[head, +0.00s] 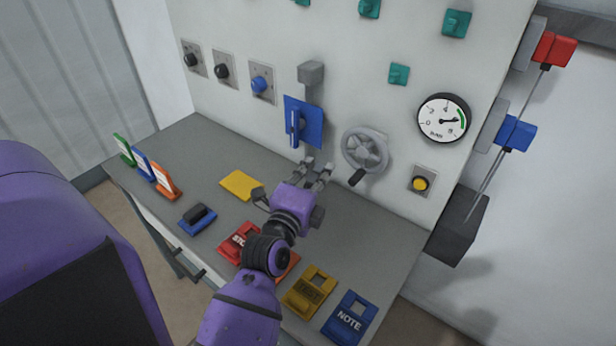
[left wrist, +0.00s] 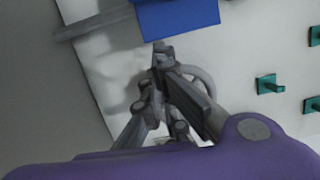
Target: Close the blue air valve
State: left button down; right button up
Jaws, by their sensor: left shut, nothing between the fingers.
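The blue air valve is on the white panel below a grey box, with a flat blue plate (head: 314,128) and an upright blue handle (head: 295,126). In the left wrist view a blue part (left wrist: 178,18), which seems to belong to this valve, shows at the top edge, cut off by the frame. My left gripper (head: 318,170) is just below the valve, at the panel's foot above the grey bench. It is shut and empty; its fingertips also show in the left wrist view (left wrist: 161,48), just below the blue part. My right gripper is not in view.
A grey handwheel (head: 364,150) with a dark knob is close right of my gripper. A gauge (head: 443,119) and a yellow button (head: 419,184) are farther right. The grey bench (head: 190,150) holds a yellow pad (head: 240,185), upright cards and several tags.

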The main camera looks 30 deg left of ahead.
aim_at(295, 128)
pick_arm(q)
jog(key=w+a, duration=0.4)
jog(key=shift+w+a+p, duration=0.25)
jog(key=shift+a+p, duration=0.1)
jog(key=shift+p, duration=0.1)
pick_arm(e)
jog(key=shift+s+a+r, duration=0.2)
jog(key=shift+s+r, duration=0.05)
pick_arm(q)
jog(key=shift+r, duration=0.1)
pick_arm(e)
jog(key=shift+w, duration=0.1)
pick_arm(q)
jog(key=shift+a+f+m, duration=0.15)
jog(key=shift+f+m, duration=0.1)
jog(key=shift+m, duration=0.15)
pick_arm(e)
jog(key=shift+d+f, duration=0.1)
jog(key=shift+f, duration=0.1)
